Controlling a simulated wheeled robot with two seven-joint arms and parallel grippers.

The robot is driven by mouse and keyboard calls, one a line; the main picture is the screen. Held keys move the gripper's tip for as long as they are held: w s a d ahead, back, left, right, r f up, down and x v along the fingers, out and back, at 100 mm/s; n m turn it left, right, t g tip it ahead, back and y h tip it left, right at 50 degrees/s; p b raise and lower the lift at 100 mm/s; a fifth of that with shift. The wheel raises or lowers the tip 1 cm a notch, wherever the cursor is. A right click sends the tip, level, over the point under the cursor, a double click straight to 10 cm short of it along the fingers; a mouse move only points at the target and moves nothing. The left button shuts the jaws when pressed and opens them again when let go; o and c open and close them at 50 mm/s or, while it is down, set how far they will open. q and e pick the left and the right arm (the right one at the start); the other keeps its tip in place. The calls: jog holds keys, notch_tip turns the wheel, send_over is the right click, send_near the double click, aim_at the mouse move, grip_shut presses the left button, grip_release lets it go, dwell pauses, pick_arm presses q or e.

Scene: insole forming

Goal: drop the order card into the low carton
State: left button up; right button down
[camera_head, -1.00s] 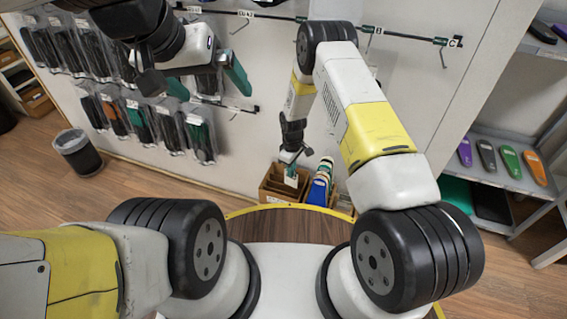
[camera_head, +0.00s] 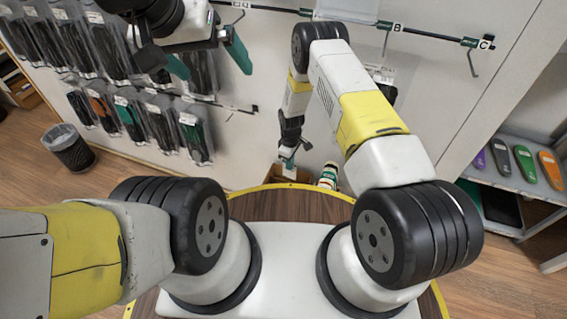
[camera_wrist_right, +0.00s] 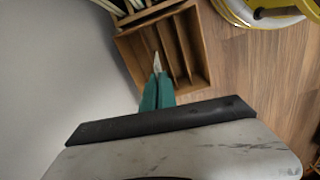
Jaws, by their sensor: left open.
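My right gripper (camera_head: 288,156) hangs low by the wall and is shut on a thin pale card. In the right wrist view its teal fingers (camera_wrist_right: 157,90) are close together, with the card (camera_wrist_right: 157,62) seen nearly edge-on at their tips. Below them is a low brown box with dividers (camera_wrist_right: 201,50), which looks like the low carton. The card overlaps its compartments in that view; its height above the box cannot be told. In the head view the box (camera_head: 304,174) is mostly hidden. My left gripper (camera_head: 208,60) is open and empty, high before the wall.
Packaged insoles (camera_head: 155,125) hang on the wall at left. A waste bin (camera_head: 70,148) stands on the floor at left. A grey shelf (camera_head: 515,180) with coloured insoles stands at right. Several upright insoles (camera_head: 328,174) are beside the box.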

jog(key=shift+f, duration=1.3)
jog(key=c, duration=1.6)
grip_release()
notch_tip(320, 180, up, 8)
jog(key=shift+f, duration=0.25)
jog(key=shift+s, duration=0.1)
